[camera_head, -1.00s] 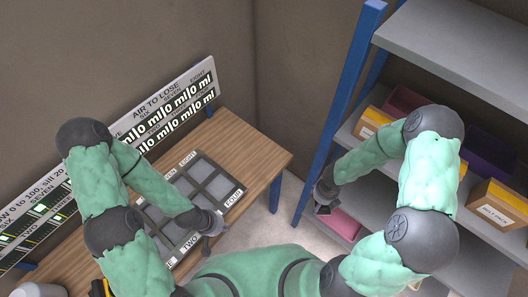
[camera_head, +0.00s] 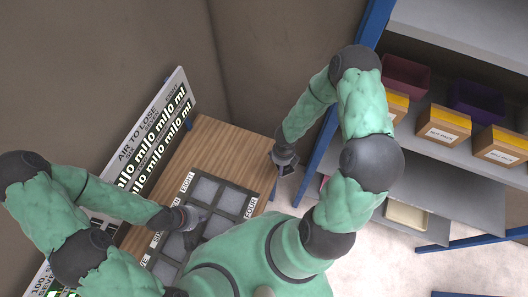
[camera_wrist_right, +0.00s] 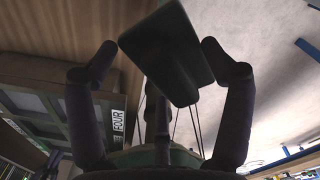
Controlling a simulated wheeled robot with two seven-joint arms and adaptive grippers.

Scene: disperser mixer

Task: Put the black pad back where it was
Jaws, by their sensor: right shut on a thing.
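The black pad (camera_wrist_right: 172,52) is a dark flat block between the fingers of my right gripper (camera_wrist_right: 160,52) in the right wrist view, tilted, with bare floor behind it. In the head view my right gripper (camera_head: 284,168) hangs at the right end of the wooden table, and the pad is hard to make out there. A dark grey tray (camera_head: 222,183) with several square compartments and labels such as EIGHT and FOUR lies on the table. My left gripper (camera_head: 187,222) is over the tray's left part; its fingers are too small to read.
The wooden table (camera_head: 225,140) is bare behind the tray. A sign board (camera_head: 152,135) stands along its left edge.

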